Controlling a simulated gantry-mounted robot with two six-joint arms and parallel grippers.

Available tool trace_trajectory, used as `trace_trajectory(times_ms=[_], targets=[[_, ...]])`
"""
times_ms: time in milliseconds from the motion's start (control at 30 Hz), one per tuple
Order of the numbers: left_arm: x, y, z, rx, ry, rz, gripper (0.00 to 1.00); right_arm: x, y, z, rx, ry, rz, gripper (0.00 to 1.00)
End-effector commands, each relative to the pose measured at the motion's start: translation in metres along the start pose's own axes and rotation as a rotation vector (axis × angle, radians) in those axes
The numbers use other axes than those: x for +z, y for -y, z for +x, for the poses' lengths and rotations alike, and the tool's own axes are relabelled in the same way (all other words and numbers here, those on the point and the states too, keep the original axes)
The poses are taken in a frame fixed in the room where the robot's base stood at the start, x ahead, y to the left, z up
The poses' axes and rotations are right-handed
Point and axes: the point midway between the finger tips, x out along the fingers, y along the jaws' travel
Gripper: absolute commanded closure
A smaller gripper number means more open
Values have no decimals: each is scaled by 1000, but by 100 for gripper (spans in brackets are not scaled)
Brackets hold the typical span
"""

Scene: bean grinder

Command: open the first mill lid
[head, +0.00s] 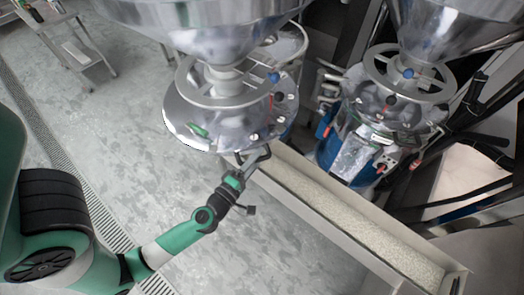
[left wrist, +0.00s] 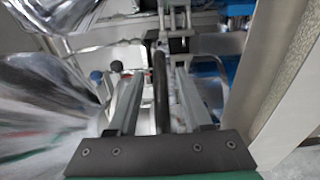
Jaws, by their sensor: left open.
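The nearer mill (head: 215,115) on the left is a shiny metal drum under a large steel hopper (head: 205,20). I cannot make out a separate lid edge on it. My left gripper (head: 255,158) is at the lower front edge of this mill, beside the long trough. In the left wrist view its two grey fingers (left wrist: 158,95) stand apart. A dark bar (left wrist: 160,85) shows between them; I cannot tell whether either finger touches it. The mill's shiny side (left wrist: 45,95) fills the left of that view. My right gripper is not in view.
A second mill (head: 375,125) with a blue base stands to the right. A long trough (head: 340,215) of pale granules runs from below the first mill toward the lower right.

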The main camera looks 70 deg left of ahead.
Motion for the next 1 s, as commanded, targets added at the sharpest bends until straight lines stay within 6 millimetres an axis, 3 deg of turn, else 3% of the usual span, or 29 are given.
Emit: trace_trajectory(times_ms=[200,467,733,1000], targets=[[0,0,24,-1,0,-1,50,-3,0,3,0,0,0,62],[0,1,25,-2,1,0,50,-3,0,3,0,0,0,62],[0,1,25,-2,1,-1,97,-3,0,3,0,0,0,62],[0,1,25,-2,1,0,100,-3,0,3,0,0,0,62]])
